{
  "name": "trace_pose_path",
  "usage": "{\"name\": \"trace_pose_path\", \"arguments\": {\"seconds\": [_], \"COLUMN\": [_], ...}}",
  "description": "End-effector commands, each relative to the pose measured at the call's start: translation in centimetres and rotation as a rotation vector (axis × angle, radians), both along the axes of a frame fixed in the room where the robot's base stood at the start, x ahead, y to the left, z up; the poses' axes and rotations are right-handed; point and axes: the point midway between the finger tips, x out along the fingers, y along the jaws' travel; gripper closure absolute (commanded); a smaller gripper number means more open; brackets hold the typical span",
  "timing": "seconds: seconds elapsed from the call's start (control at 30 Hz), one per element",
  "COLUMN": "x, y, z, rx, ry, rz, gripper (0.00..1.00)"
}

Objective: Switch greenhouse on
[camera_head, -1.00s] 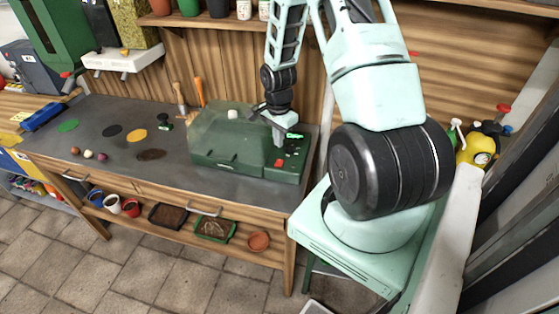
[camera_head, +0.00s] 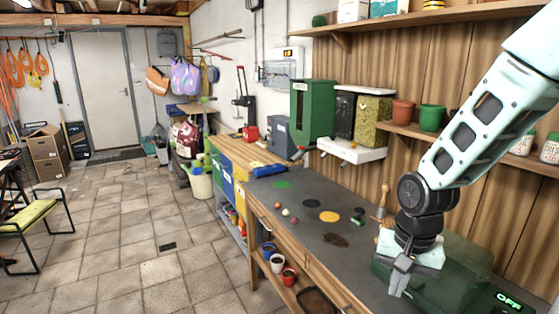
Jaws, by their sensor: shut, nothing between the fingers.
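The greenhouse (camera_head: 452,265) is a dark green box with a see-through green cover, on the grey bench at the lower right. It is partly cut off by the bottom edge of the picture. A small display (camera_head: 509,301) at its right end reads "OFF" in green letters. My gripper (camera_head: 397,290) points down in front of the cover's left part in the picture, with its fingers shut and empty. I cannot tell whether it touches the cover. The red part on the greenhouse's right end is out of view.
The grey bench top (camera_head: 305,215) holds coloured discs and small balls to the left. Pots (camera_head: 431,118) stand on a wall shelf behind my arm. A green dispenser (camera_head: 312,110) hangs further left. The tiled floor (camera_head: 150,235) is largely open.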

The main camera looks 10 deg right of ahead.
Motion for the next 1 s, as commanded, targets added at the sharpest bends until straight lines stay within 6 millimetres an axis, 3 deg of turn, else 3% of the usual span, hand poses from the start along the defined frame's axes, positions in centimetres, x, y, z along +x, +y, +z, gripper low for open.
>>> {"name": "trace_pose_path", "arguments": {"seconds": [0.03, 0.1, 0.2, 0.3, 0.4, 0.57, 1.0], "x": [-1.9, -4.9, -9.4, -13.4, -16.1, -17.7, -17.7], "y": [3.6, 7.3, 11.2, 13.3, 14.3, 14.8, 14.8], "z": [0.2, 1.1, 1.9, 2.3, 2.5, 2.7, 2.8], "rx": [0.0, 0.0, -0.001, -0.005, -0.008, -0.009, -0.009], "ry": [-0.013, -0.021, -0.031, -0.038, -0.042, -0.044, -0.044], "rz": [0.178, 0.41, 0.711, 0.951, 1.11, 1.213, 1.213], "gripper": [1.0, 1.0, 1.0, 1.0, 1.0, 1.0, 1.0]}}
